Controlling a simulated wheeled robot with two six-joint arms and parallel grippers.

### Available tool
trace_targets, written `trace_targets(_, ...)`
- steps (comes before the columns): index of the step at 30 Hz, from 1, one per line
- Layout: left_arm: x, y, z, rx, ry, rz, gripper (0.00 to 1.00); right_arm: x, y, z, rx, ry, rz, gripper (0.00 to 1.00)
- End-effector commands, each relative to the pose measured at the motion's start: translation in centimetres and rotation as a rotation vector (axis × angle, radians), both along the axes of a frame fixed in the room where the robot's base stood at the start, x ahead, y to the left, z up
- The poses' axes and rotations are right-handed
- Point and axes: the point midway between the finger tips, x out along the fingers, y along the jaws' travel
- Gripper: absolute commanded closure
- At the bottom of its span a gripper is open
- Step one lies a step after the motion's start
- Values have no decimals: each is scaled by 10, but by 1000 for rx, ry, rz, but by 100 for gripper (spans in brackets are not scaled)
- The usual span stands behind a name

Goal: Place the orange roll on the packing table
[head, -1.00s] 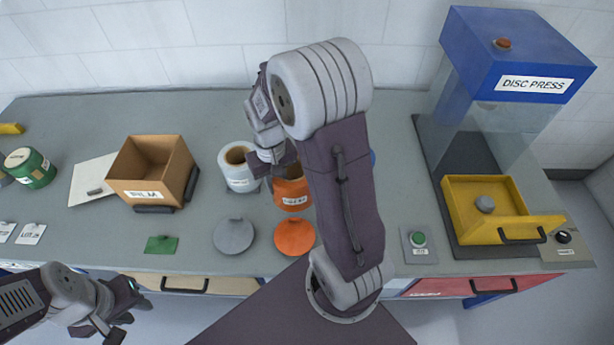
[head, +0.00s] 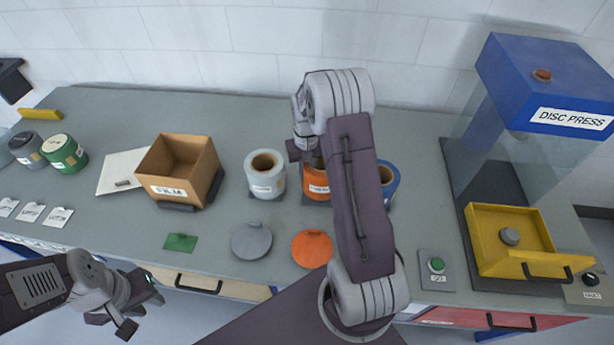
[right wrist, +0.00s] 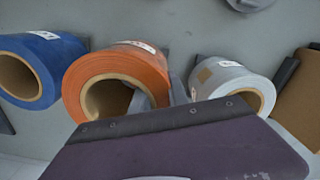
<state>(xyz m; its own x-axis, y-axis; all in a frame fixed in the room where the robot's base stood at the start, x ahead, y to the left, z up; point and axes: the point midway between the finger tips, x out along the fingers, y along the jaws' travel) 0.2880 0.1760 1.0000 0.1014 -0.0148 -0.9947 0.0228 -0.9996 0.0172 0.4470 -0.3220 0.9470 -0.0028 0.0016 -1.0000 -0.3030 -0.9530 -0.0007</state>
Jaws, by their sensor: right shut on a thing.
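The orange roll (head: 316,186) stands upright on the grey bench, between the grey roll (head: 265,175) and the blue roll (head: 388,182). My right arm partly covers it in the head view. In the right wrist view the orange roll (right wrist: 118,75) shows its open core, with a grey finger at the core's right side. My right gripper (head: 307,158) is shut on the roll's wall. My left gripper (head: 142,308) is open and empty in front of the bench's front edge. I cannot tell which surface is the packing table.
An open cardboard film box (head: 180,190), green roll (head: 64,152) and dark roll (head: 27,148) stand left. Grey (head: 251,241) and orange (head: 312,248) discs lie in front. The disc press (head: 545,90) and its yellow tray (head: 500,215) are at right.

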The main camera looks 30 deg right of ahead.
Motion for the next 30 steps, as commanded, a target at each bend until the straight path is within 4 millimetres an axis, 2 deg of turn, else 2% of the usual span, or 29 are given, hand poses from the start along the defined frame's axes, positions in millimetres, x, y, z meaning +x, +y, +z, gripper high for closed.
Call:
trace_targets(3,0,0,3,0,0,0,71,12,-6,-6,-1,-3,0,100)
trace_targets(8,0,0,3,0,0,0,71,14,-7,-9,-1,-3,1,100)
trace_targets(16,0,0,8,0,0,0,71,13,-7,-44,-1,-2,1,100)
trace_targets(29,0,0,5,0,0,0,71,14,-7,-52,-1,-3,1,100)
trace_targets(30,0,0,6,0,0,0,71,13,-6,-52,0,-1,1,69)
